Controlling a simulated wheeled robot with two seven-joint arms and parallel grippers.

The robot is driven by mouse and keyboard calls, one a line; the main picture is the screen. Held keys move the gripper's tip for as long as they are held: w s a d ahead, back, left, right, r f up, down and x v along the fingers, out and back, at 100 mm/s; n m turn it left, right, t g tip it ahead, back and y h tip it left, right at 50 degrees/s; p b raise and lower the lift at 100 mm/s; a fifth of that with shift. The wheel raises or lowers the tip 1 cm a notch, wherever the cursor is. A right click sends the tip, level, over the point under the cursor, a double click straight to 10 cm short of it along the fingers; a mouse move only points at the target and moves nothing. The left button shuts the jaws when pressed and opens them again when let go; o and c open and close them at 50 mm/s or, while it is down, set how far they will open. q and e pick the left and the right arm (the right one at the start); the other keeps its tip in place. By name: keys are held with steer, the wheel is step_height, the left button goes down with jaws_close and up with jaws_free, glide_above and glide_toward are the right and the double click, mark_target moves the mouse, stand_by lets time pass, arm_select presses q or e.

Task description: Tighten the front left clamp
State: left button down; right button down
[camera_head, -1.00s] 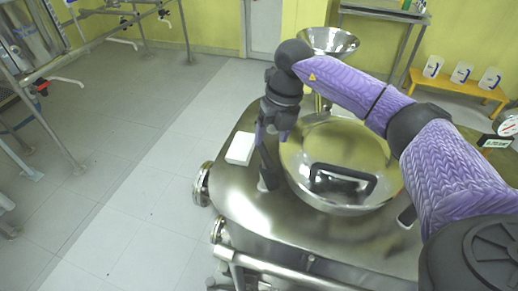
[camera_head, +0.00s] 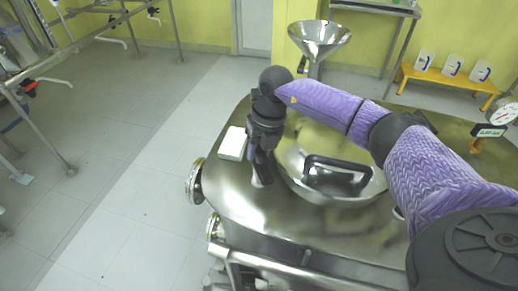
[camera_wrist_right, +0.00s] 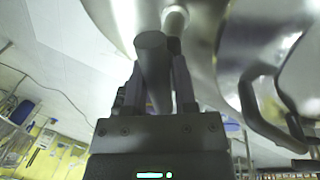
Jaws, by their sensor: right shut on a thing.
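My right gripper (camera_head: 261,180) points down at the left front of the round steel lid (camera_head: 300,172) on the vessel. In the right wrist view, its two fingers (camera_wrist_right: 157,85) are shut around a dark cylindrical handle (camera_wrist_right: 151,50), which I take to be the front left clamp's. A pale rounded part (camera_wrist_right: 175,18) shows just beyond it. The clamp's body is mostly hidden by the gripper in the head view, so how tight it is cannot be told. My left gripper is not in view.
A black bar handle (camera_head: 338,165) stands on the lid, close right of my gripper. A white box (camera_head: 233,144) lies on the vessel top (camera_head: 225,183) to the left. A steel funnel (camera_head: 319,37) rises behind. The floor at left is open.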

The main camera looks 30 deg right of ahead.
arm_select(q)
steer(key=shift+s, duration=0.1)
arm_select(e)
steer(key=n, duration=0.5)
steer(key=shift+g+b, duration=0.4)
steer(key=n+b, duration=0.1)
steer(key=n, duration=0.3)
steer(key=shift+a+n+g, duration=0.1)
steer(key=shift+n+g, duration=0.2)
steer(key=shift+g, duration=0.1)
steer(key=n+h+b, duration=0.1)
steer(key=n, duration=0.3)
steer(key=shift+g, duration=0.3)
steer(key=n, duration=0.3)
steer(key=shift+h+b, duration=0.3)
steer(key=shift+b, duration=0.05)
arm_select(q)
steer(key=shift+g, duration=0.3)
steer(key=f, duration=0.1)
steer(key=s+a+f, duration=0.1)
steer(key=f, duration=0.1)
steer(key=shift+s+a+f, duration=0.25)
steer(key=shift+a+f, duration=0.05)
arm_select(e)
steer(key=shift+n, duration=0.6)
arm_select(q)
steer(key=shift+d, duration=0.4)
